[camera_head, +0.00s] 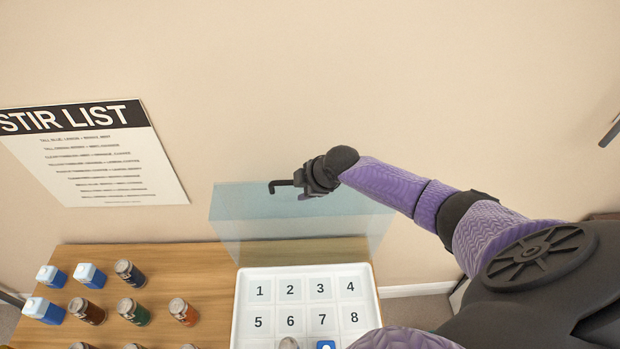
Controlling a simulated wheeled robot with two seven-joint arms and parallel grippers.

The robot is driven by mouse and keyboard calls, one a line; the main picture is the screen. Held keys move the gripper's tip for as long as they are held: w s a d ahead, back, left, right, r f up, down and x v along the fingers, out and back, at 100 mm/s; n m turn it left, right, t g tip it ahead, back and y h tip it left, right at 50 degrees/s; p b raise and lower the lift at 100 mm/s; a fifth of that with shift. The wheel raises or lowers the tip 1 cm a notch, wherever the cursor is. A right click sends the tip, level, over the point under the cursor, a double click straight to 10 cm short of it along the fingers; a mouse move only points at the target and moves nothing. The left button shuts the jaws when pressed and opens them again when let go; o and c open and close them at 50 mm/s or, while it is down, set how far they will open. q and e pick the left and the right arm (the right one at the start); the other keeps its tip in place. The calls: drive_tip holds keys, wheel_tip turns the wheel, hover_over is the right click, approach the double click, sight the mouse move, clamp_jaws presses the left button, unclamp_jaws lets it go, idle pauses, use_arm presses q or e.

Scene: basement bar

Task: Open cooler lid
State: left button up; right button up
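The cooler is a white tray-like box (243,310) at the bottom centre, with numbered cells showing on its inside. Its lid (245,215) is a clear bluish panel, raised behind the box against the wall side. The box's top is uncovered. My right gripper (287,190) comes in from the right at the lid's upper edge, with its dark fingers apart and nothing seen between them. I cannot tell whether it touches the lid. My arm overlaps the lid's right part. My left gripper is out of view.
The wooden table (200,262) holds several jars (130,272) and blue-and-white cartons (90,275) on the left. A pale object and a blue item lie in the box's lower cells. A "STIR LIST" poster (100,165) hangs on the wall behind.

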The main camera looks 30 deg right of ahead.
drive_tip(key=a+v, duration=0.1)
drive_tip(key=v, duration=0.7)
drive_tip(key=shift+s+d+r+p, duration=0.2)
drive_tip(key=shift+s+d+p, duration=0.05)
drive_tip(key=shift+d+p, duration=0.25)
drive_tip(key=shift+c, duration=0.2)
